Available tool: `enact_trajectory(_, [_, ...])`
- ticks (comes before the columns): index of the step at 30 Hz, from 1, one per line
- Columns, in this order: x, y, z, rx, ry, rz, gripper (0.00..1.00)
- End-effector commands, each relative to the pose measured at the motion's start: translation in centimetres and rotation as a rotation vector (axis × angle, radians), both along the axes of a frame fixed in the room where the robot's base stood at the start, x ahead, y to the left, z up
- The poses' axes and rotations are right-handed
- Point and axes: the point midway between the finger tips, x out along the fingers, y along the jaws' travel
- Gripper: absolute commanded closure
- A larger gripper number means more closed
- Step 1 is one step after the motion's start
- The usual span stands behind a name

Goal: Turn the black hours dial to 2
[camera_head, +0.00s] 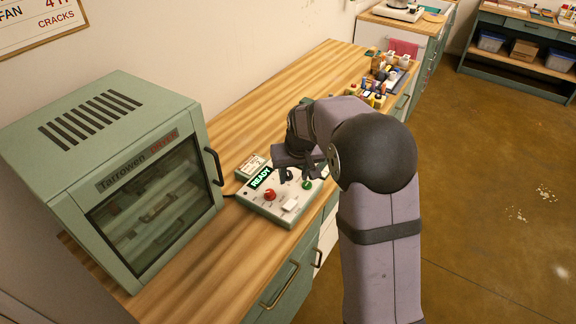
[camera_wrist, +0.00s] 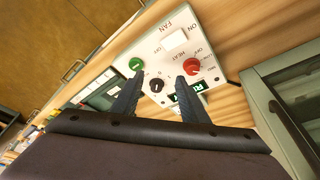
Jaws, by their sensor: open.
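The black hours dial (camera_wrist: 156,86) is a small round knob on the white control panel (camera_wrist: 153,53). It shows between the two fingertips in the wrist view. Small marks surround it, but its setting is too small to read. My gripper (camera_wrist: 158,85) is open, with one finger on each side of the dial; I cannot tell whether they touch it. In the head view my gripper (camera_head: 291,165) is over the back part of the control box (camera_head: 262,210) and hides much of the dial's area.
Paint bottles (camera_head: 378,98) stand farther back on the wooden counter (camera_head: 245,130).

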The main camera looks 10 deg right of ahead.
Motion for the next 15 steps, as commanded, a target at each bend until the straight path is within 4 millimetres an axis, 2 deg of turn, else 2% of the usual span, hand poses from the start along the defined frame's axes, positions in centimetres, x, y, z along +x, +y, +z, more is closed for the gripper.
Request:
enact_trajectory(1, [1.5, 0.0, 0.3, 0.000, -0.017, -0.001, 0.60])
enact_trajectory(3, [3.1, 0.0, 0.5, 0.000, -0.039, -0.001, 0.60])
enact_trajectory(6, [4.6, -0.1, 0.6, 0.000, -0.059, -0.001, 0.60])
enact_trajectory(15, [5.4, -0.1, 0.5, 0.000, -0.069, -0.001, 0.60])
